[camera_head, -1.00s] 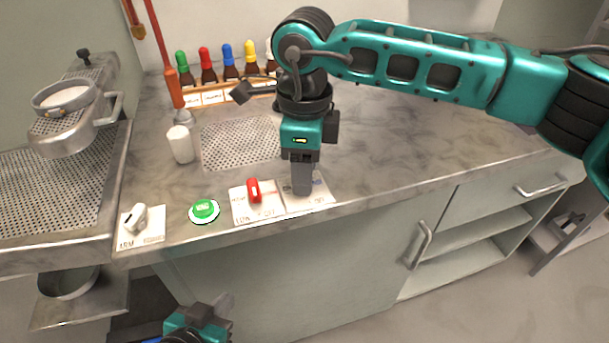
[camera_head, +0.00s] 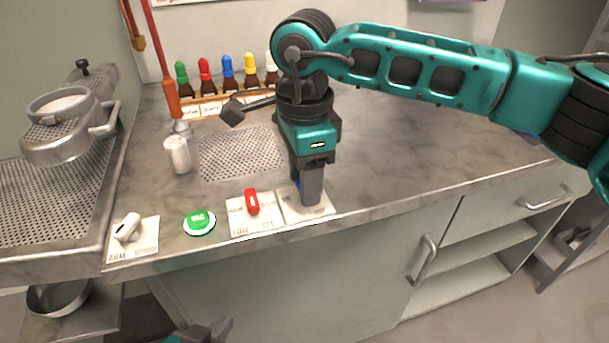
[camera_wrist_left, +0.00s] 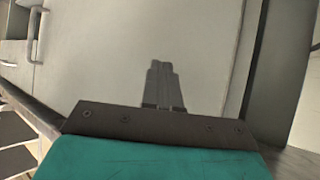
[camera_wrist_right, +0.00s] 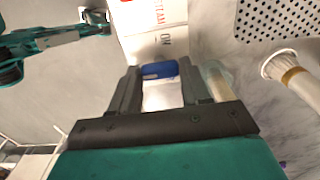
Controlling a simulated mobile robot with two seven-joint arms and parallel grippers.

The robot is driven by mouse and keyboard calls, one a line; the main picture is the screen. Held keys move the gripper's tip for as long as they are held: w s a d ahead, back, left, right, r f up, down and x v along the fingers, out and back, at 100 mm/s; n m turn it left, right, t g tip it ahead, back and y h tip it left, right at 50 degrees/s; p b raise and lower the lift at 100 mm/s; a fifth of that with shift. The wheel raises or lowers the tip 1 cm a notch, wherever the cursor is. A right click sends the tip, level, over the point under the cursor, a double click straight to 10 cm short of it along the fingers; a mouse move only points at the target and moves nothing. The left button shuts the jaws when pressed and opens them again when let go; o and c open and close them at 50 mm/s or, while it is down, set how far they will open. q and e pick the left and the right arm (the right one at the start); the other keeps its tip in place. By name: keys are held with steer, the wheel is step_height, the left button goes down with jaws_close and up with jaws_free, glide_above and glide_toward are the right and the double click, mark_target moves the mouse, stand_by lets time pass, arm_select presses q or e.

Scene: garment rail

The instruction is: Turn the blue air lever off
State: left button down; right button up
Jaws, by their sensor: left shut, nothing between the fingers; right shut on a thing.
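The blue air lever (camera_wrist_right: 160,69) shows in the right wrist view between the fingertips of my right gripper (camera_wrist_right: 158,75), which is shut on it. In the head view my right gripper (camera_head: 309,198) points down over the lever's white plate (camera_head: 288,207), and its fingers hide nearly all of the lever. I cannot tell the lever's setting from here. My left gripper (camera_wrist_left: 165,75) is shut and empty in front of a pale cabinet panel. In the head view only a bit of it shows at the bottom edge.
A red lever (camera_head: 252,202) on its own plate stands just left of the blue one. Further left are a green button (camera_head: 199,219) and a white lever (camera_head: 128,229). A white cylinder (camera_head: 178,154), a drain grate (camera_head: 240,155) and several bottles (camera_head: 228,80) stand behind.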

steer(key=shift+r, duration=0.1)
steer(key=o, duration=1.1)
steer(key=shift+c, duration=0.2)
step_height(320, 180, up, 13)
steer(key=p, duration=0.1)
steer(key=shift+p, duration=0.35)
